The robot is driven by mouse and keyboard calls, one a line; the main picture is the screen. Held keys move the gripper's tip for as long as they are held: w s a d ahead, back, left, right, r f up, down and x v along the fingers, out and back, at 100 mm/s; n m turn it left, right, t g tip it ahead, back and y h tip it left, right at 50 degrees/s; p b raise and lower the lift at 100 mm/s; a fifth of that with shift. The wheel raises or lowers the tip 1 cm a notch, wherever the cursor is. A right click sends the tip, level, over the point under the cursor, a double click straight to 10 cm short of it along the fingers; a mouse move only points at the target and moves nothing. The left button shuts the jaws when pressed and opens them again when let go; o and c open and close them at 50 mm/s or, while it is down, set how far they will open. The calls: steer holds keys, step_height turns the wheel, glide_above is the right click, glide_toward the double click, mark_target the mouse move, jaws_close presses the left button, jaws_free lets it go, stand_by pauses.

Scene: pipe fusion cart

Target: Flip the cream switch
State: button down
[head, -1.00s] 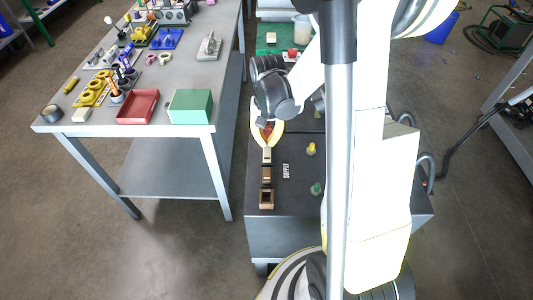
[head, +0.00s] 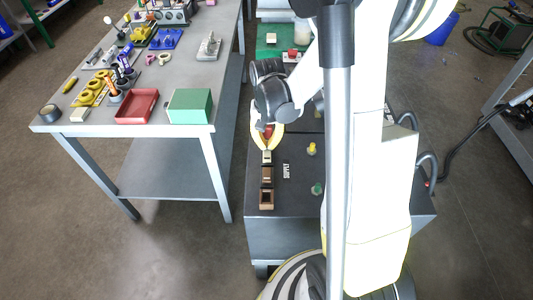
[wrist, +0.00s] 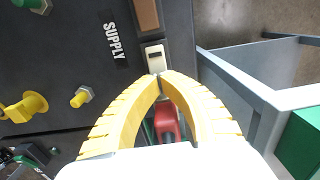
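The cream switch (wrist: 154,58) is a small pale rocker in a dark frame on the cart's black top. It also shows in the head view (head: 267,157), just in front of my fingertips. My gripper (wrist: 161,76) has two yellow, bowed fingers with their tips together. The tips are at the near edge of the cream switch, and I cannot tell whether they touch it. My gripper also shows in the head view (head: 267,149). Nothing is seen held between the tips.
A brown switch (wrist: 147,15) sits beyond the cream one, in the same row. A red part (wrist: 167,120) shows between my bowed fingers. A grey workbench (head: 170,145) stands beside the cart, with a gap between.

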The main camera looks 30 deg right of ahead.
mark_target(267, 148)
steer(key=shift+f+b, duration=0.55)
steer(key=shift+f, duration=0.1)
steer(key=shift+r+p, duration=2.6)
steer(key=shift+r, duration=0.95)
steer(key=shift+a+r, duration=0.15)
steer(key=shift+r, duration=0.1)
steer(key=s+a+r+n+t, duration=0.3)
steer(key=s+a+r, duration=0.2)
steer(key=a+r, duration=0.1)
steer(key=s+a+r+n+t, duration=0.3)
steer(key=s+a+r+t, duration=0.1)
steer(key=a+r, duration=0.3)
step_height(267, 148, up, 3)
steer(key=shift+s+f+n, duration=0.2)
steer(key=shift+s+n, duration=0.2)
steer(key=shift+s, duration=0.5)
